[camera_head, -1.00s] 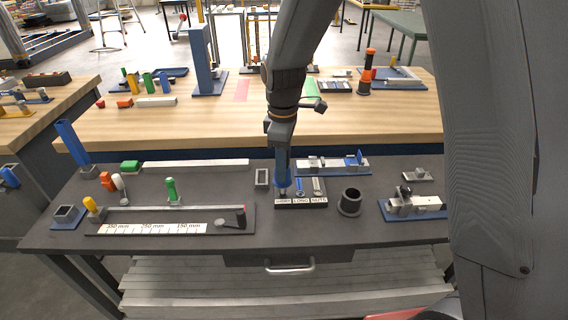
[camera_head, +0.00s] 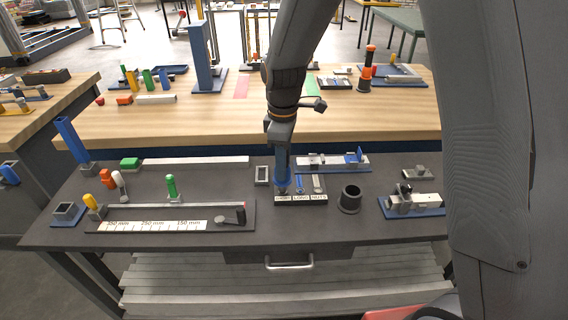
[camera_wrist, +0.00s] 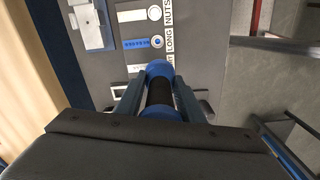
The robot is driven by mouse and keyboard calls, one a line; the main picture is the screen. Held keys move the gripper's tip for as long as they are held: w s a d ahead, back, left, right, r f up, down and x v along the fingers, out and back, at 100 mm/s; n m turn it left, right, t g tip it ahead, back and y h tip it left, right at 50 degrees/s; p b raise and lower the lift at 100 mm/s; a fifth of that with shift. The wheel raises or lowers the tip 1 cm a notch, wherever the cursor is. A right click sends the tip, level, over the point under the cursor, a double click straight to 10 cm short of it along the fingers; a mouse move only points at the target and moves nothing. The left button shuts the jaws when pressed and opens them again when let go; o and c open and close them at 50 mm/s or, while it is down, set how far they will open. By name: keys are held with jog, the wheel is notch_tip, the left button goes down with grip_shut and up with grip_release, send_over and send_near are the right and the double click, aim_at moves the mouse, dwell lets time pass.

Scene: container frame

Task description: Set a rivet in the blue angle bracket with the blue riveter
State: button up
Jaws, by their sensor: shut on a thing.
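The blue riveter (camera_head: 284,180) is upright, with its lower end over the compartment at the left end of the labelled tray (camera_head: 302,203). My gripper (camera_wrist: 160,100) is shut on the riveter (camera_wrist: 159,72), whose blue ends and dark middle show in the wrist view. Whether its nose touches a rivet is hidden. The tray's labels read LONG and NUTS; the left label is partly covered. The blue angle bracket (camera_head: 355,155) stands at the right end of a blue fixture (camera_head: 333,169) behind the tray. The gripper is apart from it, to its left and nearer.
A dark round cup (camera_head: 350,199) stands right of the tray, with a clamp fixture (camera_head: 412,203) beyond it. A small grey holder (camera_head: 262,175) stands close left of the riveter. A measuring rail (camera_head: 170,220) lies at the left front. Bare bench lies in front of the tray.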

jog(key=shift+r+p, duration=2.6)
jog(key=shift+r, duration=1)
